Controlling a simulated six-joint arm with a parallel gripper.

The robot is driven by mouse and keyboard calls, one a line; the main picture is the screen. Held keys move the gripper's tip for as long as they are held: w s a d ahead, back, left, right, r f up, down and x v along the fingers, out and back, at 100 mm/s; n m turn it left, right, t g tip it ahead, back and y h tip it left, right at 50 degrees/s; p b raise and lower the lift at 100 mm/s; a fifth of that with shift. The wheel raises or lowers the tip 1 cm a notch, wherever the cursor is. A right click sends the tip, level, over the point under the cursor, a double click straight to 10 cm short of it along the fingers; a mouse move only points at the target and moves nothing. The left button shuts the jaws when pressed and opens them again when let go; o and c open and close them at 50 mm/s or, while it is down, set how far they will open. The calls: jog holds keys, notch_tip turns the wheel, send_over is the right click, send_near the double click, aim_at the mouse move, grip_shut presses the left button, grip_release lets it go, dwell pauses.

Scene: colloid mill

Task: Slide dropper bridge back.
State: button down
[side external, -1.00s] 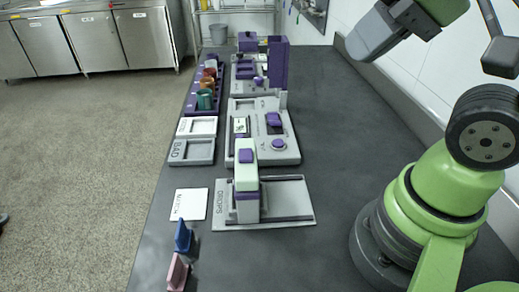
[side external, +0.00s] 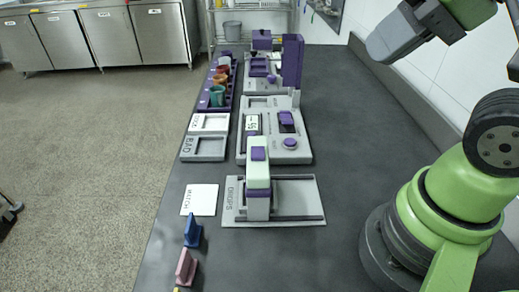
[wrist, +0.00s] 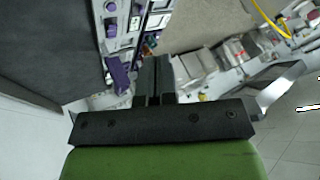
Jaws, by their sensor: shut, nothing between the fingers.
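The dropper bridge (side external: 258,177) is a pale upright block with a purple button on top. It stands on the left part of the grey tray marked DROPS (side external: 300,219), near the front of the bench. The tray's right part is bare. My gripper (wrist: 158,98) is shut and empty in the wrist view, held high and away from the bridge. In the side view only the grey wrist housing shows at the upper right; the fingertips are hidden or out of frame there.
Behind the DROPS tray stands a grey machine with purple knobs (side external: 290,143). A tray marked BAD (side external: 204,149) and a white MATCH card (side external: 200,200) lie at left. Blue (side external: 193,231) and pink (side external: 186,267) pieces stand in front. The bench's right side is clear.

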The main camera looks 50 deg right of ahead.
jog(key=c, duration=1.3)
grip_release()
jog(key=shift+w, duration=0.15)
jog(key=o, duration=0.7)
jog(key=shift+w+a+f+m+g, duration=0.1)
jog(key=shift+w+a+m+g, duration=0.1)
jog(key=shift+w+g, duration=0.3)
jog(key=shift+w+a+m+g, duration=0.1)
jog(key=shift+w+m+g, duration=0.15)
jog(key=shift+w, duration=0.45)
jog(key=shift+c, duration=0.2)
jog(key=m+g+h, duration=0.2)
jog(key=m+g, duration=0.2)
jog(key=g, duration=0.2)
send_over(258, 152)
notch_tip(258, 152, down, 11)
jog(key=shift+d+r, duration=0.1)
notch_tip(258, 152, down, 10)
jog(key=shift+f, duration=0.1)
jog(key=shift+w, duration=0.1)
jog(key=shift+c, duration=0.5)
grip_shut()
jog(key=s+d, duration=0.6)
jog(key=shift+s+d, duration=0.35)
jog(key=shift+s, duration=0.05)
